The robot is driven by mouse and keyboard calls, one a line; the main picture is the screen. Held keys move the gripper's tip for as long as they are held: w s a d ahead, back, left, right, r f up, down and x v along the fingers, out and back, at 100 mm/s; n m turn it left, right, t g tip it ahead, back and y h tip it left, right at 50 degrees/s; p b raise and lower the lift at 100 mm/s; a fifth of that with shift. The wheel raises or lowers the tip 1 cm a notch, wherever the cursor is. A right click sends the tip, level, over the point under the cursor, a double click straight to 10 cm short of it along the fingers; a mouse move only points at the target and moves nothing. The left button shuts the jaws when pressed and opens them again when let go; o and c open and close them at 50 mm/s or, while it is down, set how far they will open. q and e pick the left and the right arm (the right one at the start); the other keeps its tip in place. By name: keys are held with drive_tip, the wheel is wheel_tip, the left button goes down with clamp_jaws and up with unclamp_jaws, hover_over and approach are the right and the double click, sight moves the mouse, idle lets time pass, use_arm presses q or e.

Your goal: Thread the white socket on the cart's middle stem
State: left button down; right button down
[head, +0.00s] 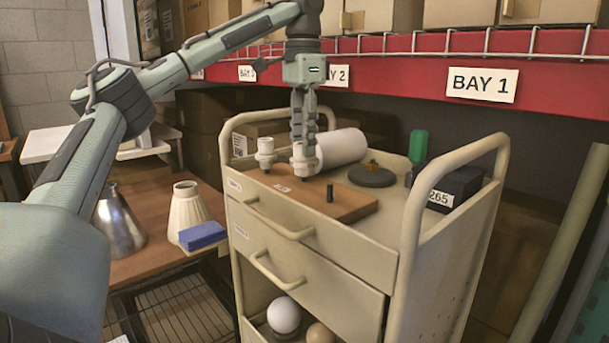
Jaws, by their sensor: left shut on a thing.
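My left gripper (304,148) points down over the cart (368,252), shut on a white socket (304,166). This socket is upright, low over the wooden board (352,203) on the cart top. Another white socket (265,153) stands to its left on the board. A bare dark stem (330,193) stands to its right, nearer the front. The middle stem is not visible; it may be hidden by the held socket. I cannot tell whether that socket touches the board. My right gripper is not in view.
Behind the sockets lie a white cylinder (342,147) and a dark round base (372,176). A green bottle (418,146) and a black box (458,184) stand at right. Metal (118,222) and cream shades (187,210) and a blue block (202,236) sit on the left table.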

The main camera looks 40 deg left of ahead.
use_arm(q)
drive_tip(key=shift+s+f, duration=0.1)
drive_tip(key=shift+f, duration=0.25)
drive_tip(key=m, duration=0.5)
drive_tip(key=shift+m, duration=1)
drive_tip(key=m, duration=0.3)
drive_tip(key=shift+a+f, duration=0.1)
drive_tip(key=m, duration=0.3)
drive_tip(key=shift+m, duration=0.4)
drive_tip(key=m, duration=0.7)
drive_tip(key=shift+w, duration=0.2)
